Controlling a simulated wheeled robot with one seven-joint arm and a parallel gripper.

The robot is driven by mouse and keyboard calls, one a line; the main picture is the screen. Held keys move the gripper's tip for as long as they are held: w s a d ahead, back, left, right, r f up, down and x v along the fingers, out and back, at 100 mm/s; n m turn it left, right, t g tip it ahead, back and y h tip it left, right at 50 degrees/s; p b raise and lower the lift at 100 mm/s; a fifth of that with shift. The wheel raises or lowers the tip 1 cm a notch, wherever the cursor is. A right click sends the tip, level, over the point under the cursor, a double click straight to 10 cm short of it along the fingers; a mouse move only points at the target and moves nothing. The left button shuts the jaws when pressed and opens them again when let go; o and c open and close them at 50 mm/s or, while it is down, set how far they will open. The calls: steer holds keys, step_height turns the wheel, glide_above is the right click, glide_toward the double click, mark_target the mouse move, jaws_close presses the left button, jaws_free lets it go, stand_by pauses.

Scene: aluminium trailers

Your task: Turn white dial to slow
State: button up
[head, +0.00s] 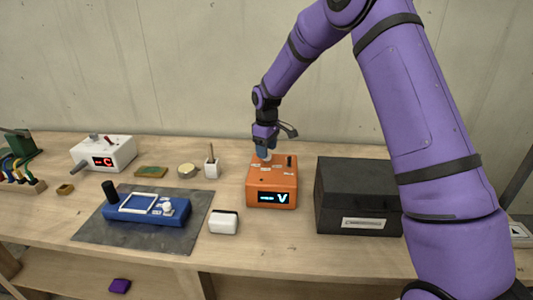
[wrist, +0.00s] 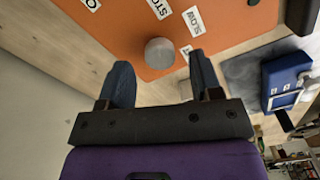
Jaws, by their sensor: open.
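The orange box (head: 272,187) stands on the bench with a lit display on its front. In the wrist view, its orange top (wrist: 120,38) carries a round whitish dial (wrist: 160,52). White labels sit around the dial; one reads SLOW (wrist: 194,22) and another appears to read STOP (wrist: 159,8). My gripper (head: 264,154) is over the back left of the box in the head view, pointing down. In the wrist view, my gripper (wrist: 160,66) is open, with one blue finger on each side of the dial. I cannot tell whether either finger touches it. The dial's pointer is not visible.
A black case (head: 355,195) stands close to the right of the box. A white device (head: 104,153) stands farther left.

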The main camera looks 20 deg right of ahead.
steer(key=shift+f, duration=0.95)
steer(key=c, duration=0.9)
steer(key=shift+m, duration=0.4)
steer(key=m, duration=0.4)
steer(key=shift+m, duration=0.4)
steer(key=m, duration=0.6)
